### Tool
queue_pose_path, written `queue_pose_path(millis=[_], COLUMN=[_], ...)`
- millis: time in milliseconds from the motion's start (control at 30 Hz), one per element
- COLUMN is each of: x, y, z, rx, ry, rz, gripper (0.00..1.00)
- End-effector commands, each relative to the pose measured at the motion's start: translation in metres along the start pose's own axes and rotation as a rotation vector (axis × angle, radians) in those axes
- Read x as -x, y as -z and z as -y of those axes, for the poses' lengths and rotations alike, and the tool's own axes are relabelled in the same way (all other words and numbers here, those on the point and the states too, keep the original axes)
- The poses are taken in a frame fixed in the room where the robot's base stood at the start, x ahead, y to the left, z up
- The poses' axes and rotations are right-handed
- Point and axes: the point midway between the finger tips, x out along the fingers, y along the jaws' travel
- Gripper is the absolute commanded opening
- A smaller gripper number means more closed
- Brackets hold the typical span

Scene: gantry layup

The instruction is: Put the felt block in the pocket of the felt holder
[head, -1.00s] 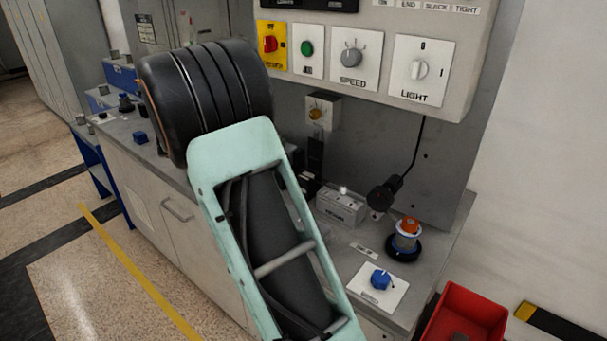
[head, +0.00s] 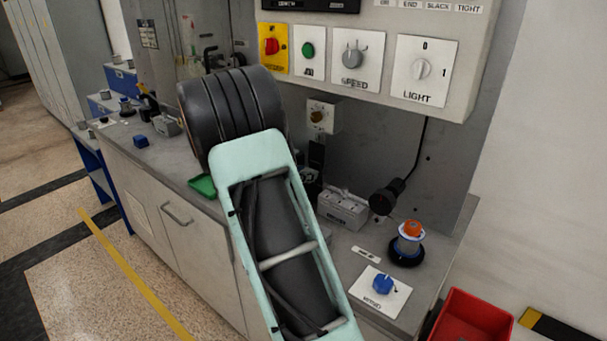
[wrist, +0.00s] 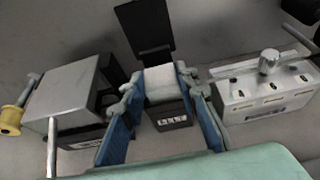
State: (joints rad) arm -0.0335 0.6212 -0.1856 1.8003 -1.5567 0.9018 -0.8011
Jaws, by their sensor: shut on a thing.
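In the wrist view my gripper (wrist: 160,88) has its two blue-padded fingers closed on the pale felt block (wrist: 158,76). The black felt holder (wrist: 168,122), a box with a white label and a tall dark back plate, shows between and behind the fingers. The block overlaps the holder's top in this view; I cannot tell whether it is above the pocket or inside it. In the head view the holder's dark back plate (head: 317,155) shows just right of my arm. My gripper and the block are hidden behind my arm there.
A grey switch box (wrist: 262,88) stands close to the right of the holder. A grey-topped device (wrist: 68,92) with a yellow knob stands close to the left. A control panel (head: 370,60) overhangs the bench. A green tray (head: 203,187) lies left of my arm.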

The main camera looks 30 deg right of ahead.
Motion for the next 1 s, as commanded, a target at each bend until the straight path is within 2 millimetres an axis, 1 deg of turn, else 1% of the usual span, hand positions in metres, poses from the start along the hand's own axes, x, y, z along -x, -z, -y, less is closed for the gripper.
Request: queue_pose_path(millis=[167, 300, 333, 467, 733, 833, 867, 967, 1000], x=[0.000, -0.002, -0.001, -0.001, -0.001, 0.001, 0.003, 0.019, 0.027], y=[-0.001, 0.004, 0.003, 0.003, 0.002, -0.002, -0.003, -0.002, -0.002], z=[0.000, 0.000, 0.000, 0.000, 0.000, 0.000, 0.000, -0.001, -0.002], rx=[0.000, 0.000, 0.000, 0.000, 0.000, -0.001, -0.001, 0.000, -0.001], ry=[0.000, 0.000, 0.000, 0.000, 0.000, 0.000, -0.001, -0.003, -0.004], rz=[0.001, 0.000, 0.001, 0.000, 0.000, 0.001, 0.000, 0.001, 0.001], gripper=[0.16, 0.16, 0.30, 0.45, 0.46, 0.46, 0.46, 0.46, 0.46])
